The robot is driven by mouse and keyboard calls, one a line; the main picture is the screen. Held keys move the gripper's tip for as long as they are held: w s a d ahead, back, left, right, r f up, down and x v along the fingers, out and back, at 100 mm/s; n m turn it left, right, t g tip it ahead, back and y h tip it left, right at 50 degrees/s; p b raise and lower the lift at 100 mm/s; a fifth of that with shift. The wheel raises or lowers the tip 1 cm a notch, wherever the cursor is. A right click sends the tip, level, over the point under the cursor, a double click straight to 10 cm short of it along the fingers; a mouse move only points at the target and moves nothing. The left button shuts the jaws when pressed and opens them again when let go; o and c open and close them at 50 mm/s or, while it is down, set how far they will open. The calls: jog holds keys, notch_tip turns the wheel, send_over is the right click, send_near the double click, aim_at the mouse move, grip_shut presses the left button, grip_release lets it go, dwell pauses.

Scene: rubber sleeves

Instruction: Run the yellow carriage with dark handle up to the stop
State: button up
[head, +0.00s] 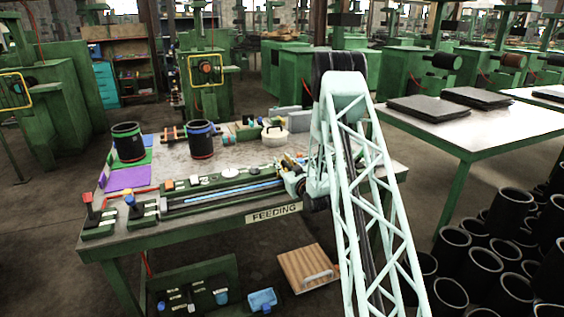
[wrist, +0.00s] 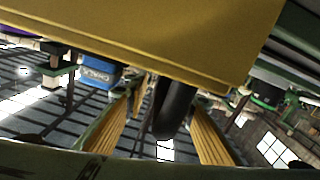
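The yellow carriage (wrist: 150,35) fills the top of the wrist view as a broad, tilted block. Its dark handle (wrist: 176,105) sticks down from it between the two ribbed yellow fingers of my gripper (wrist: 168,100). The fingers stand apart on either side of the handle. A gap shows on the left, and contact on the right cannot be told. In the head view my arm covers the gripper, and the carriage cannot be made out clearly at the right end of the long rail (head: 225,197). I cannot pick out the stop.
A blue chalk box (wrist: 100,74) shows near the carriage.

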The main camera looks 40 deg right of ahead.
jog(key=shift+a+r, duration=0.1)
jog(key=shift+a, duration=0.05)
jog(key=shift+v, duration=5.95)
jog(key=shift+s, duration=0.2)
